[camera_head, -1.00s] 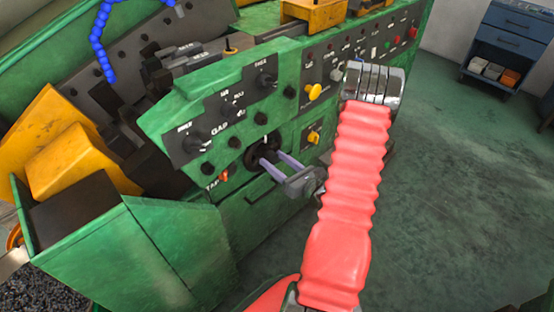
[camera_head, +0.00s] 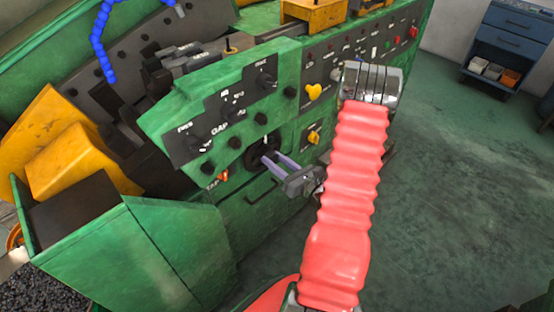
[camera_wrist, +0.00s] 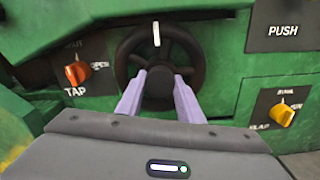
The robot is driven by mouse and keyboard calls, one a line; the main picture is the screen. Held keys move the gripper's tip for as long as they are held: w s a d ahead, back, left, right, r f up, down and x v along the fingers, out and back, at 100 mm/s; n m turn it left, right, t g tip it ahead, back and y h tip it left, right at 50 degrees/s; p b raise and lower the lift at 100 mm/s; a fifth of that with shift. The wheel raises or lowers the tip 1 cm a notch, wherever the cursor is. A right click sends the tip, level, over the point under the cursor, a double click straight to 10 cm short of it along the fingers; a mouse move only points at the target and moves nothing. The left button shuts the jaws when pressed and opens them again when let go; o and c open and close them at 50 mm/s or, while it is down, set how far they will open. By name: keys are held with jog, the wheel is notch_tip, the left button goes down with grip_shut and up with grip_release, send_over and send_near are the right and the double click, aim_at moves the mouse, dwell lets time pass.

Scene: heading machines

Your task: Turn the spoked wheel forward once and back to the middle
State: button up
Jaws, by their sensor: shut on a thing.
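The spoked wheel (camera_wrist: 193,53) is black and sits on the green machine front, with a white mark at the top of its rim in the wrist view. It also shows in the head view (camera_head: 254,157), partly hidden behind my fingers. My gripper (camera_wrist: 159,88) has two pale purple fingers that reach to the wheel's hub and are shut on the wheel. In the head view my gripper (camera_head: 268,160) comes to the wheel from the right. The fingers cover the lower part of the wheel in the wrist view.
An orange TAP knob (camera_wrist: 77,72) is left of the wheel and a yellow knob (camera_wrist: 283,115) is to its lower right. A panel of black knobs (camera_head: 206,168) lies above left. A green chip bin (camera_head: 165,235) stands below left. Open floor (camera_head: 450,190) lies at right.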

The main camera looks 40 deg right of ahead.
grip_shut()
jog(key=shift+d, duration=0.4)
jog(key=shift+a, duration=0.25)
